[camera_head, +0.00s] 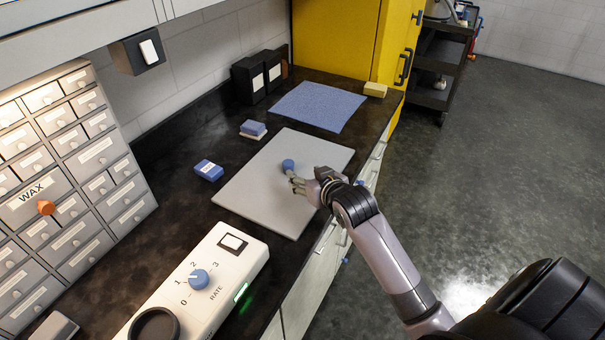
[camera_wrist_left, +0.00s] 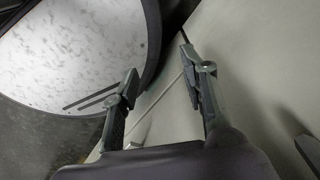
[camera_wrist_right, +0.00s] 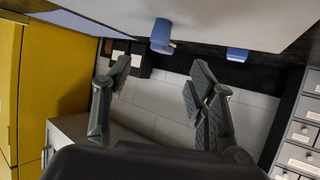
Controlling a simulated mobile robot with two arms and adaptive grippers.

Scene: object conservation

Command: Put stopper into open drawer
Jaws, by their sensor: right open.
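A blue stopper (camera_head: 288,165) is on the grey board (camera_head: 255,190) on the dark counter. My right gripper (camera_head: 296,184) is beside it, on its near side in the head view, and low over the board. In the right wrist view the right gripper (camera_wrist_right: 160,80) is open and empty, with the stopper (camera_wrist_right: 161,36) beyond the fingertips. My left gripper (camera_wrist_left: 160,68) shows only in the left wrist view, with its fingers apart and nothing between them. Drawer fronts (camera_head: 320,265) line the counter's front; I cannot tell which drawer is open.
A blue box (camera_head: 208,170) and a blue-and-white block (camera_head: 253,129) lie left of the board. A blue cloth (camera_head: 318,106) lies behind it. A white device with a dial (camera_head: 200,285) stands nearer. A small-drawer cabinet (camera_head: 70,170) is left.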

